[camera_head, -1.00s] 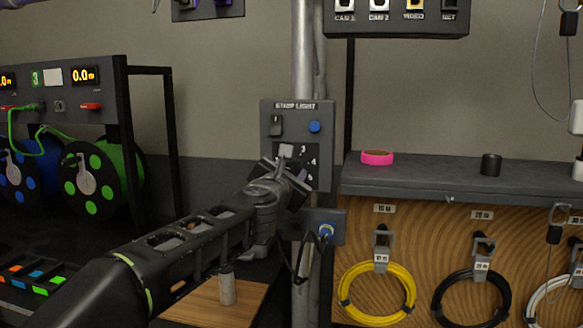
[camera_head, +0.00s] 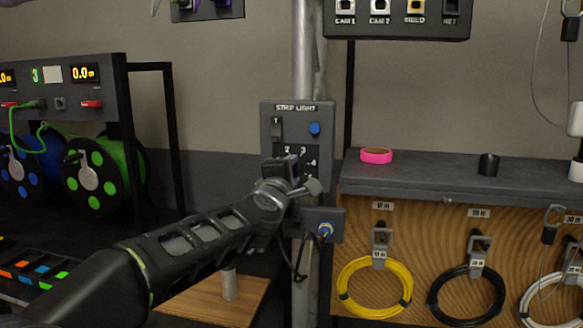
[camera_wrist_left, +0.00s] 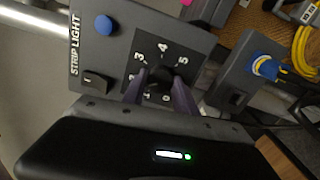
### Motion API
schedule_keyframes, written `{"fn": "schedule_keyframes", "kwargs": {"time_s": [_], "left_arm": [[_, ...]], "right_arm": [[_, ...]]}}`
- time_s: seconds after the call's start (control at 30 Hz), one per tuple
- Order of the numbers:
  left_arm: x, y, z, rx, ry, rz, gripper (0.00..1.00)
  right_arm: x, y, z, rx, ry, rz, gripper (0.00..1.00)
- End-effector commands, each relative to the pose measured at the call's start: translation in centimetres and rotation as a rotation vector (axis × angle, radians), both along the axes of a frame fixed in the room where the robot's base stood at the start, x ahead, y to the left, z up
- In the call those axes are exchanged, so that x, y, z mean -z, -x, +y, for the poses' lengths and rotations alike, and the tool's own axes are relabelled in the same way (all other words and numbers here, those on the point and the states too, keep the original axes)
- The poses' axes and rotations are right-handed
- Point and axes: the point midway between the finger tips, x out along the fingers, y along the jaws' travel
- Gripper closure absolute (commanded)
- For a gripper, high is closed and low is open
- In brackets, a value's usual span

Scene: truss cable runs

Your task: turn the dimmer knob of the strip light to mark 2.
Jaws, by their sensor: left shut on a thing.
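The strip light panel (camera_head: 269,150) is a grey box on a vertical pole, labelled STRIP LIGHT. The dark dimmer knob (camera_wrist_left: 160,76) sits on its numbered black dial (camera_wrist_left: 165,54); marks 3, 4 and 5 read clearly in the left wrist view. My left gripper (camera_head: 286,168) is in front of the dial. In the left wrist view its two fingers (camera_wrist_left: 159,92) lie on either side of the knob, shut on it. The mark that the knob points to cannot be made out. Mark 2 is hidden or unreadable. My right gripper is out of view.
The panel also carries a blue button (camera_head: 314,128) and a rocker switch (camera_head: 276,127). Just below is a socket box (camera_head: 336,221) with a blue plug (camera_head: 325,230) and hanging cable. A shelf (camera_head: 420,183) with pink tape (camera_head: 376,155) stands to the right.

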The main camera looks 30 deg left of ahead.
Motion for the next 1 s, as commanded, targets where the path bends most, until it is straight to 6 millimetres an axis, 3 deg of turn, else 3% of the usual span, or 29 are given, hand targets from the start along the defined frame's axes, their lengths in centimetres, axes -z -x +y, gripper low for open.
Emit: {"fn": "schedule_keyframes", "kwargs": {"time_s": [0.67,0.7,1.0], "left_arm": [[0.18,-0.03,-0.07,0.001,-0.092,0.034,1.0],[0.18,-0.03,-0.07,0.001,-0.092,0.034,0.65],[0.08,-0.01,-0.03,0.0,-0.091,0.032,0.44]], "right_arm": [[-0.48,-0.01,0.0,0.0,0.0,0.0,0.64],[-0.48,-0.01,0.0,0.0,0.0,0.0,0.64],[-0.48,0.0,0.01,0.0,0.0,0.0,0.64]]}}
